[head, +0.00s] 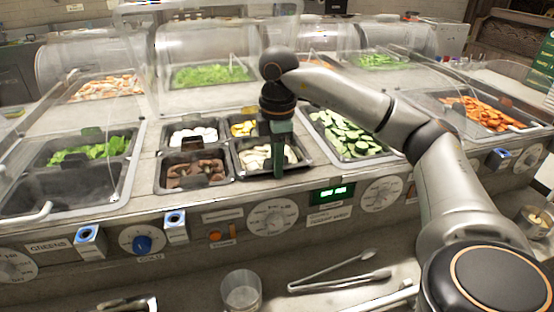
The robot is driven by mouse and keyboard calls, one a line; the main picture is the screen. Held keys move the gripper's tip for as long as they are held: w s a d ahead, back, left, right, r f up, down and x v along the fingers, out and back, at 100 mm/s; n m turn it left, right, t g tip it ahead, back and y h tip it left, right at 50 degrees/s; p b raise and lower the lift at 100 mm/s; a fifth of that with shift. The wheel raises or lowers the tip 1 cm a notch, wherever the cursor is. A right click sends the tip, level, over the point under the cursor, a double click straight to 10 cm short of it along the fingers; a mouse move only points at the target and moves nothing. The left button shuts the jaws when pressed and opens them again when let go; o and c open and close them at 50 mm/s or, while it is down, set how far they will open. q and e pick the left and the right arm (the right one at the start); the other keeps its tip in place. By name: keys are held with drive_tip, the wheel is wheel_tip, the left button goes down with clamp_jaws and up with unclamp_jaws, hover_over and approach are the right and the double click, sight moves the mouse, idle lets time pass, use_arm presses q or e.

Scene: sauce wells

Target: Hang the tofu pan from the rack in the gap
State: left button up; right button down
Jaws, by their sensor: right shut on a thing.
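My right gripper (279,168) reaches down over the cluster of small pans and is shut at the small front-right pan (256,175) of pale pieces. These pieces may be the tofu, but I cannot be sure. The pan sits level among its neighbours; the gripper hides part of it, and I cannot see exactly where the fingers grip. The rack's rails are hard to make out, and I cannot pick out the gap. My left gripper is not in view.
Neighbouring small pans hold brown pieces (195,172), white pieces (193,133) and yellow pieces (243,128). A cucumber pan (350,135) lies to the right. Clear guards stand behind.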

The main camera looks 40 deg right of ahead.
drive_tip(key=shift+s+a+f+b, duration=0.15)
drive_tip(key=shift+s+f+b, duration=0.15)
drive_tip(key=shift+f, duration=0.4)
idle(0.6)
drive_tip(key=c, duration=0.7)
unclamp_jaws()
drive_tip(key=shift+w, duration=0.1)
wheel_tip(320, 180, up, 5)
drive_tip(key=shift+r+p, duration=0.1)
drive_tip(key=shift+p, duration=0.2)
drive_tip(key=r+p, duration=0.1)
drive_tip(key=r, duration=0.2)
drive_tip(key=r+p, duration=0.3)
drive_tip(key=r, duration=0.2)
drive_tip(key=shift+s+r, duration=0.25)
drive_tip(key=shift+r, duration=0.1)
